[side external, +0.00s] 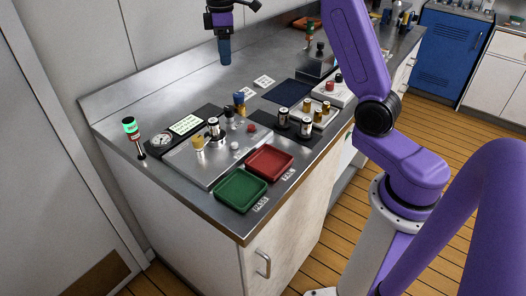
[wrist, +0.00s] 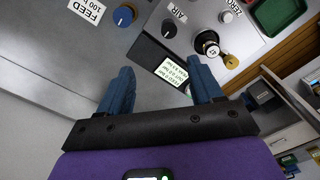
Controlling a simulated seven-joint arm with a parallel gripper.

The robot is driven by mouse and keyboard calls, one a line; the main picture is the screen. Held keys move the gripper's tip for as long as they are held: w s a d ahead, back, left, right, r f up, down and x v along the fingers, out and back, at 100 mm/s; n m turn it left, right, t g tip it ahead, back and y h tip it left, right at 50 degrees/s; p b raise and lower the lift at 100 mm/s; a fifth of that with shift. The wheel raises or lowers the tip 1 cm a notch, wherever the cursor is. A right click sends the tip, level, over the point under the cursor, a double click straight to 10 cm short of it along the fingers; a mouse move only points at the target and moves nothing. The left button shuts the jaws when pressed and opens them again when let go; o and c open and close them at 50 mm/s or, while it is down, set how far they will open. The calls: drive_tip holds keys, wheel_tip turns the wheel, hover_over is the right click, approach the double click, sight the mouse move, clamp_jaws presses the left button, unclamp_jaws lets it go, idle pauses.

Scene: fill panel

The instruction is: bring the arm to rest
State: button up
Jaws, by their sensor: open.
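My gripper (side external: 224,52) hangs in the air above the back of the steel bench (side external: 130,105) in the side external view, apart from everything on it. In the wrist view, the two blue fingers of my gripper (wrist: 160,86) stand wide apart with nothing between them. My purple arm reaches in from the right of the side external view, and its upper part leaves the top edge.
The grey panel plate (side external: 208,166) carries knobs and fittings. A green tray (side external: 240,190) and red tray (side external: 269,162) lie at the front edge. A green-topped lamp (side external: 130,128) stands at left. A rack (side external: 308,120) holds several small cylinders.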

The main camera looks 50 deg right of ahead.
drive_tip(key=s+a+f+n, duration=0.1)
drive_tip(key=s+a+f, duration=0.1)
drive_tip(key=s+a, duration=1.3)
drive_tip(key=s+d+f+n, duration=0.1)
drive_tip(key=s+d+f, duration=0.1)
drive_tip(key=s, duration=1)
drive_tip(key=s+d+f, duration=0.3)
drive_tip(key=s, duration=0.9)
drive_tip(key=shift+f+n, duration=0.3)
drive_tip(key=shift+n, duration=0.1)
